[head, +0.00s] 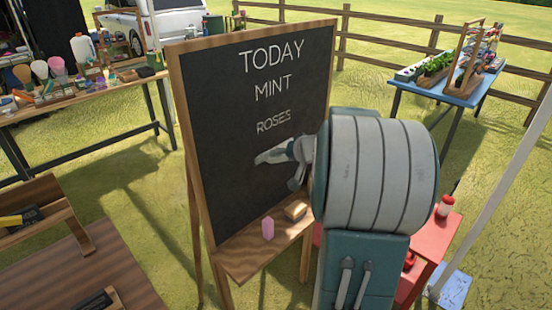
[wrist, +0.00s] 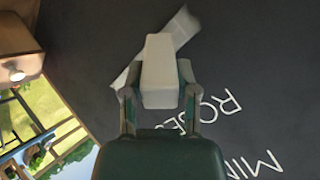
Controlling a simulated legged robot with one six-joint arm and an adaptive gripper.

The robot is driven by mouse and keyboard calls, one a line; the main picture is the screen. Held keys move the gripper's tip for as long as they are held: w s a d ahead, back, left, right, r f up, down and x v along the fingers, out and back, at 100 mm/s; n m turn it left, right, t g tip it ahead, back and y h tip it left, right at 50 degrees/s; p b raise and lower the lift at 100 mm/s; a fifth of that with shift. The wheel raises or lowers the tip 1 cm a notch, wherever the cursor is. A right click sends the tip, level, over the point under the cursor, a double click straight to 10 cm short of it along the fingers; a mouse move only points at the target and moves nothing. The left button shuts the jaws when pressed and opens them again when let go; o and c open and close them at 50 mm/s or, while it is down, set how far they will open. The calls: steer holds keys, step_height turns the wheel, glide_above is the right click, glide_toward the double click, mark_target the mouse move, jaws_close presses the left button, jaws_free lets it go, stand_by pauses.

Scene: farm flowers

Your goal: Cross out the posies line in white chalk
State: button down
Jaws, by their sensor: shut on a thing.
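The blackboard (head: 225,150) stands in a wooden frame, lettered TODAY, MINT and ROSES (head: 274,122). ROSES also shows in the wrist view (wrist: 212,112). My gripper (wrist: 157,92) is at the board below ROSES, shut on a pale block of white chalk (wrist: 160,62). A broad pale streak (wrist: 182,28) runs slantwise on the board behind the chalk; it also shows in the head view (head: 268,157). No posies lettering can be read; the streak, chalk and my arm cover that area. Whether the chalk touches the board is hard to tell.
A pink chalk (head: 268,228) and a wooden block, perhaps an eraser (head: 295,210), are on the board's ledge (head: 245,262). A red table (head: 440,240) stands at right behind my arm. A cluttered workbench (head: 85,100) is at left, a blue plant table (head: 450,92) at back right.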

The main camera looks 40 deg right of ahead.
steer(key=shift+a, duration=2.1)
steer(key=s, duration=0.6)
steer(key=shift+d, duration=0.3)
steer(key=shift+s, duration=0.2)
steer(key=shift+s+d, duration=0.1)
steer(key=shift+s, duration=1.25)
